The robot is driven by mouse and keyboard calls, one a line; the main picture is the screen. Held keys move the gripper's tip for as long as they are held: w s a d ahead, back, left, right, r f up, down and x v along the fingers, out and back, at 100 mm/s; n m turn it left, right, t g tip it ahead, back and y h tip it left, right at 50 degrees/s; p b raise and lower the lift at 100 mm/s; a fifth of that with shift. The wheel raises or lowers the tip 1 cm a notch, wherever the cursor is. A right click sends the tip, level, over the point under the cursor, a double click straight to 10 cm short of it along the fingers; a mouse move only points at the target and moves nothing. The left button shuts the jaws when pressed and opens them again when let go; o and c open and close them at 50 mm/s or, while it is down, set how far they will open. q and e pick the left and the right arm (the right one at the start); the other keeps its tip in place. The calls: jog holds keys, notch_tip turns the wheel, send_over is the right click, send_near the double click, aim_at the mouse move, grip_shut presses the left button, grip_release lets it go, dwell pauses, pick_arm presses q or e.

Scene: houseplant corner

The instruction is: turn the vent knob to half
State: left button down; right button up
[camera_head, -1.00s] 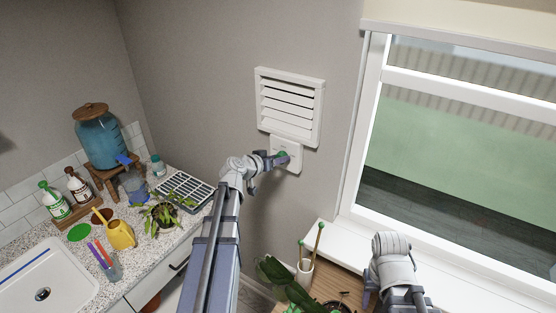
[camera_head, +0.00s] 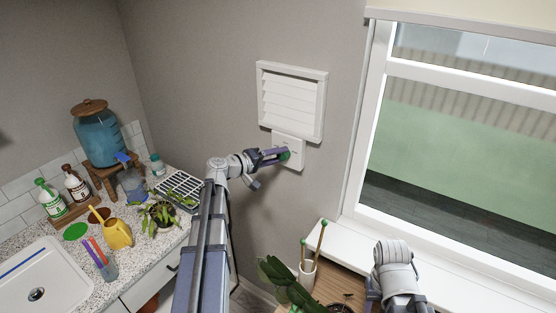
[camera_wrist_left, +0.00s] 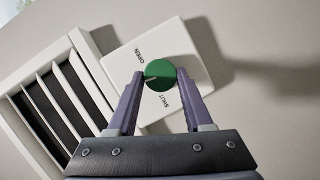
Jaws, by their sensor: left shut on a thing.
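The green vent knob (camera_wrist_left: 160,73) sits on a white wall plate (camera_wrist_left: 180,43) marked OPEN and SHUT. Its pale mark points between the two words. My left gripper (camera_head: 284,154) is shut on the knob, with one finger on each side in the left wrist view. In the head view the knob is largely hidden by the fingers. The white slatted vent (camera_head: 292,98) is just above the plate (camera_head: 297,161); its slats look nearly flat in the head view, while the left wrist view shows dark gaps. My right gripper (camera_head: 371,292) is low at right, its fingers mostly hidden.
The window (camera_head: 460,150) and its sill (camera_head: 440,262) are at right. Below are a cup with stakes (camera_head: 306,272) and a leafy plant (camera_head: 285,285). At left the counter holds a water dispenser (camera_head: 100,135), a yellow watering can (camera_head: 117,234) and a seed tray (camera_head: 180,188).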

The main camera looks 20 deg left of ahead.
pick_arm(q)
jog(key=shift+f+n+b, duration=0.2)
jog(key=shift+n+b, duration=0.15)
jog(key=shift+n, duration=0.25)
jog(key=shift+h, duration=0.3)
jog(key=shift+c, duration=1.5)
grip_release()
jog(key=shift+r, duration=0.1)
jog(key=v, duration=0.7)
jog(key=shift+s+a+p, duration=0.2)
jog(key=shift+s+p, duration=0.15)
jog(key=shift+s, duration=0.05)
